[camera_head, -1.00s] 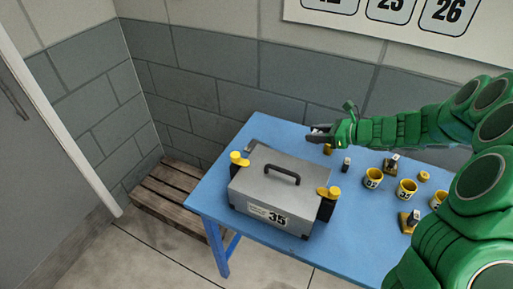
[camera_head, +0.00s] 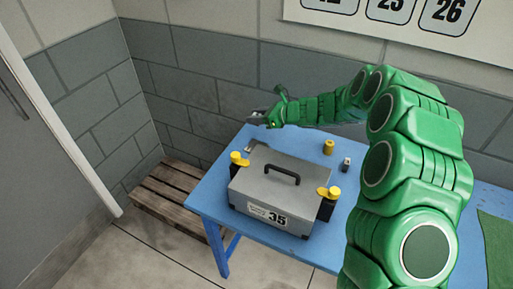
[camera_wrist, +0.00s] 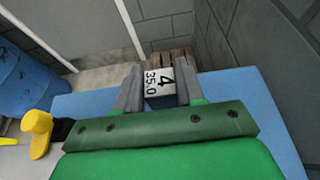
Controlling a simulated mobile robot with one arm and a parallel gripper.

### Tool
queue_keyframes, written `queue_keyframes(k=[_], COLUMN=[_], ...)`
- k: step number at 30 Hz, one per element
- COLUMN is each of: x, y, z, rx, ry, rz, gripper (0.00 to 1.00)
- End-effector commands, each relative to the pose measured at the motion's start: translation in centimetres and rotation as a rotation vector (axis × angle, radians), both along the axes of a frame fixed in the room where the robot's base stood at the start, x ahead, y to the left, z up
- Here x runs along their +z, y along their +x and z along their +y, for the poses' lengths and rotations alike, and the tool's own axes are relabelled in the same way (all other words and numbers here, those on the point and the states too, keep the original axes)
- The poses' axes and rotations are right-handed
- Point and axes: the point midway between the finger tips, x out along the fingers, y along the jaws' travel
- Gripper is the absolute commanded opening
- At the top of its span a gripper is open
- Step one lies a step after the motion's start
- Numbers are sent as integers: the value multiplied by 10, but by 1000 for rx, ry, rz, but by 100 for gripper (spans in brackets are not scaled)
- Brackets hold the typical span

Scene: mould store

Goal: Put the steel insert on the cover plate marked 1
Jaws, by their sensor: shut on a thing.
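My gripper (camera_head: 256,117) is held out over the back-left part of the blue table (camera_head: 215,190), behind the grey box. In the wrist view my gripper (camera_wrist: 158,80) is shut on a small pale block (camera_wrist: 158,79), with dark marks that read 4 and 35.0; it looks like the steel insert. The block is too small to make out in the head view. No plate with a readable 1 shows. A flat grey piece (camera_head: 252,144) lies partly hidden behind the box, and any mark on it cannot be read.
A grey box (camera_head: 277,190) with a black handle and a label 35 stands on the table, with yellow-topped clamps (camera_head: 330,192) at its sides. A yellow piece (camera_head: 329,147) and a small dark block (camera_head: 346,164) stand to its right. A wooden pallet (camera_head: 170,193) lies on the floor.

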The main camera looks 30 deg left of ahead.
Motion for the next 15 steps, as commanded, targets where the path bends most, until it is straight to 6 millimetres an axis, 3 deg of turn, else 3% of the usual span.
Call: queue_keyframes(k=[6, 15], x=[-30, -54], y=[-1, -1], z=[0, 0], rx=[1, 1], ry=[1, 1], rz=[0, 3], gripper=[0, 0])
